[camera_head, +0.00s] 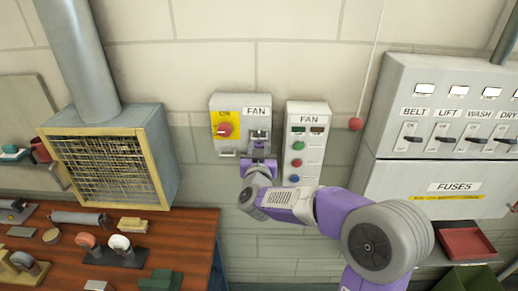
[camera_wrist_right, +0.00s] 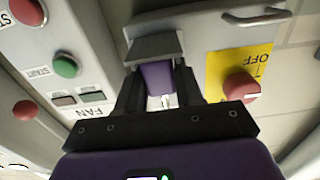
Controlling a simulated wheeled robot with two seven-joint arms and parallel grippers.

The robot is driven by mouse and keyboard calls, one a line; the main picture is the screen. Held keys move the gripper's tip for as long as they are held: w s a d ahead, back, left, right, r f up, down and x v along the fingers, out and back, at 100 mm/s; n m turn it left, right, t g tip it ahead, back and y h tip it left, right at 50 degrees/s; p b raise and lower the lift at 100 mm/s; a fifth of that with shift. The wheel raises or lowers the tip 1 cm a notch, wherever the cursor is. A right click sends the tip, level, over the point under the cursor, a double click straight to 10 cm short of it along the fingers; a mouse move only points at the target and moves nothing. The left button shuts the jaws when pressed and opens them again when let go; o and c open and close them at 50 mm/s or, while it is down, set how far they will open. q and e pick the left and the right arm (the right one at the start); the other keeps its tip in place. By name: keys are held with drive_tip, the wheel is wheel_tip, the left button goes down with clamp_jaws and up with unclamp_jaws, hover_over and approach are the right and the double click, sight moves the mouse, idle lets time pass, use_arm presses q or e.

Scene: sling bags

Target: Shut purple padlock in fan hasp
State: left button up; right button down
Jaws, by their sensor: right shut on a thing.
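The fan isolator box (camera_head: 221,106) is on the wall, with a red knob (camera_head: 225,129) on a yellow plate. In the right wrist view the knob (camera_wrist_right: 240,87) and the plate (camera_wrist_right: 224,62) are to the right of my fingers. My right gripper (camera_head: 260,152) is at the lower right of the box. It is shut on the purple padlock (camera_wrist_right: 157,79), which sits between the fingers, directly against or under a grey hasp part (camera_wrist_right: 154,46). The shackle is hidden, so I cannot tell whether it is through the hasp or closed. My left gripper is not in view.
A FAN button station (camera_head: 308,145) is close to the right of the gripper. A large switch cabinet (camera_head: 430,80) is further right. A yellow-framed mesh vent (camera_head: 108,165) and a wooden bench (camera_head: 185,232) with several items are at left.

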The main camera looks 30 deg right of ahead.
unclamp_jaws()
idle(0.6)
drive_tip(key=v, duration=0.7)
idle(0.7)
drive_tip(key=shift+f, duration=0.1)
idle(0.3)
